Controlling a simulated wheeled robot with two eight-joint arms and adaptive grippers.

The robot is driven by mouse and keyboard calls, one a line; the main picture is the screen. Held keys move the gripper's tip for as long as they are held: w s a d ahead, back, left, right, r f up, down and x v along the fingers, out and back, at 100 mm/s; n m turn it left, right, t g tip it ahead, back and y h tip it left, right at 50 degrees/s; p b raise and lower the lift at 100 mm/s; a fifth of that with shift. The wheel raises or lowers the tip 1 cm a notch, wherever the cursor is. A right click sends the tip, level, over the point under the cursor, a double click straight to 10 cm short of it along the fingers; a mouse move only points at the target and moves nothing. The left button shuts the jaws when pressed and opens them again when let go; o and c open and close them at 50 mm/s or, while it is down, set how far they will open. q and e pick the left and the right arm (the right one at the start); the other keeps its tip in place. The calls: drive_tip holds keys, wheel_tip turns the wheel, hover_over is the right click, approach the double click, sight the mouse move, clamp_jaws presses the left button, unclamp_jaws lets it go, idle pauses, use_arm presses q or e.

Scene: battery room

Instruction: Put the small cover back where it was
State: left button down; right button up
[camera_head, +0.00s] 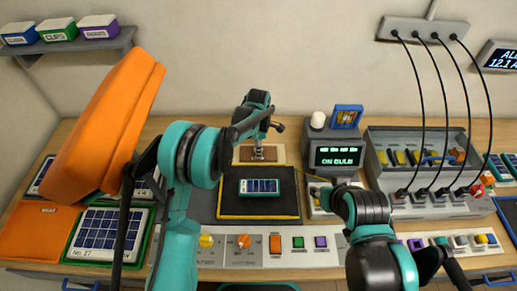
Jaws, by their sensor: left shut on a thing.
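My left gripper (259,138) reaches over the middle of the bench and points down. It is shut on the metal handle of a small brown plate (270,154), which looks like the small cover. The plate is at the back edge of a black tray (230,208) with a yellow rim, and I cannot tell whether it touches what is below. A small blue panel (259,187) in a green frame lies on the tray. My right gripper (320,193) is near the display's foot, largely hidden by its arm; its jaws do not show clearly.
A grey display (337,155) stands right of the tray. A grey rack (455,208) with black cables is farther right. A strip of buttons and knobs (265,248) runs along the front. A large panel (105,232) and an orange mat (40,232) lie at the left.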

use_arm(q)
drive_tip(key=shift+f, duration=0.1)
drive_tip(key=c, duration=1.2)
unclamp_jaws()
drive_tip(key=shift+r, duration=0.5)
wheel_tip(320, 180, up, 11)
drive_tip(key=shift+r+p, duration=0.15)
drive_tip(key=shift+p, duration=1.1)
